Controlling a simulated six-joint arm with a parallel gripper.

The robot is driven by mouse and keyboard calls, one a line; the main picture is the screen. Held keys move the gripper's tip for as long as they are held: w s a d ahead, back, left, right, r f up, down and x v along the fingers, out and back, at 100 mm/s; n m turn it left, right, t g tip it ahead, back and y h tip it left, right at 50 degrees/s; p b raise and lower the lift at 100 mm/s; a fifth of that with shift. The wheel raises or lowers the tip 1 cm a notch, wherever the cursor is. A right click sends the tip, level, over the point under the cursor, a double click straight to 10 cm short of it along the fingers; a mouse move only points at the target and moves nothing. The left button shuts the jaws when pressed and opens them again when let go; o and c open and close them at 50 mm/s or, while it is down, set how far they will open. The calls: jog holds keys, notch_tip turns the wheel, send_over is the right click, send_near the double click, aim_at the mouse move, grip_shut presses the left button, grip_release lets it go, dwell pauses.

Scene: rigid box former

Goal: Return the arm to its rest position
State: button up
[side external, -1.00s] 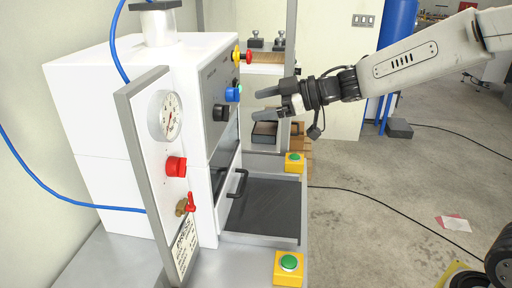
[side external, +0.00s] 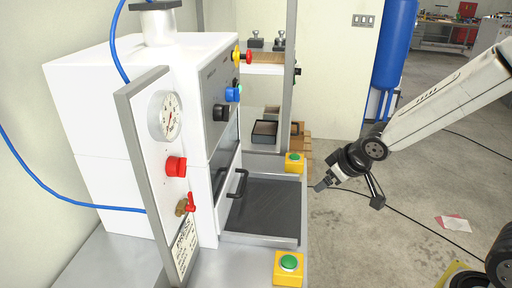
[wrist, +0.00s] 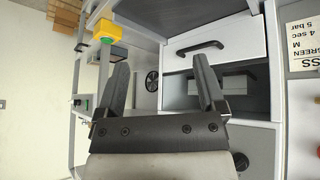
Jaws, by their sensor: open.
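My gripper (side external: 322,186) is in the side view to the right of the machine's drawer tray, apart from it, and points down and to the left. In the wrist view its two dark fingers (wrist: 162,90) stand wide apart with nothing between them. The box former (side external: 85,120) is a white machine with a grey front panel and a gauge. Its dark drawer tray (side external: 265,208) is pulled out and looks empty. The drawer handle (side external: 237,184) also shows in the wrist view (wrist: 200,47).
Yellow boxes with green buttons stand at the tray's far corner (side external: 294,162) and near corner (side external: 288,268). A shelf (side external: 265,68) with metal parts is behind. A blue tank (side external: 394,45) stands at the back wall. The floor right of the machine is mostly clear.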

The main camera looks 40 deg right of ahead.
jog(key=s+f+m+g, duration=0.1)
jog(key=s+f+g, duration=0.3)
jog(key=s, duration=0.4)
jog(key=shift+s+a+f+m, duration=0.2)
jog(key=shift+s+a+m, duration=0.1)
jog(key=shift+a, duration=0.15)
